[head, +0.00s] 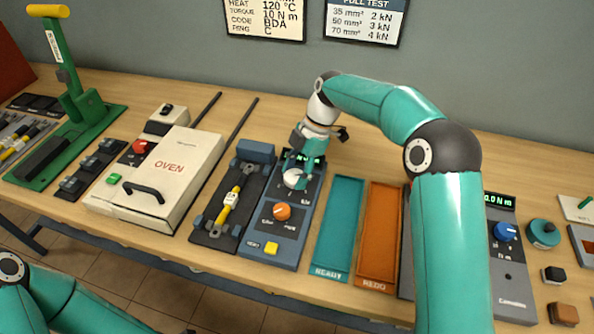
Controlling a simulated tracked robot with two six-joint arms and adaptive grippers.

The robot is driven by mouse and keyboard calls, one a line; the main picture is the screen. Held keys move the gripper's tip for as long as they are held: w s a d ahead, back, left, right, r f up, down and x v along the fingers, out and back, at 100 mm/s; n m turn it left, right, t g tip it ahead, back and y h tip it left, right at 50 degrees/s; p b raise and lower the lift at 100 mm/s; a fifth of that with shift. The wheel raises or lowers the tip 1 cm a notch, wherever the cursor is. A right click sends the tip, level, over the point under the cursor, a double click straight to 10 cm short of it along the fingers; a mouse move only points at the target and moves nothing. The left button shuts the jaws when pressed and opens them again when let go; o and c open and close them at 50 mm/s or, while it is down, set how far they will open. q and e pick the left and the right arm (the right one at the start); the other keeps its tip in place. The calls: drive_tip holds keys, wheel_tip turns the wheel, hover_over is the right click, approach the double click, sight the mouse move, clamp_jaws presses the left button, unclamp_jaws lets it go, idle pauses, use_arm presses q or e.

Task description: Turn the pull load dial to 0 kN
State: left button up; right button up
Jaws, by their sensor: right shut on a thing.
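The blue-grey pull tester (272,254) stands on the bench near the middle, with a small green display at its far end, partly covered by my gripper. A pale dial (292,179) sits on its upper panel, and an orange dial (282,211) is nearer to me. My right gripper (296,172) comes down from above and is shut on the pale dial. The dial's pointer setting and the display digits are too small and too covered to read. My left arm shows at the lower left, but its gripper is out of view.
The slide with a yellow-ended cable (230,203) and the white oven (158,172) stand left. Teal (331,268) and orange (376,272) trays lie right. A torque unit with a blue knob (505,232) is farther right, partly behind my arm.

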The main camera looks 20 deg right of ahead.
drive_tip(key=shift+s+f, duration=0.1)
drive_tip(key=shift+s, duration=0.05)
drive_tip(key=o, duration=1.2)
drive_tip(key=shift+c, duration=0.2)
drive_tip(key=shift+r, duration=0.2)
drive_tip(key=shift+d+r, duration=0.15)
drive_tip(key=shift+r, duration=0.05)
drive_tip(key=v, duration=1.1)
drive_tip(key=shift+d, duration=0.1)
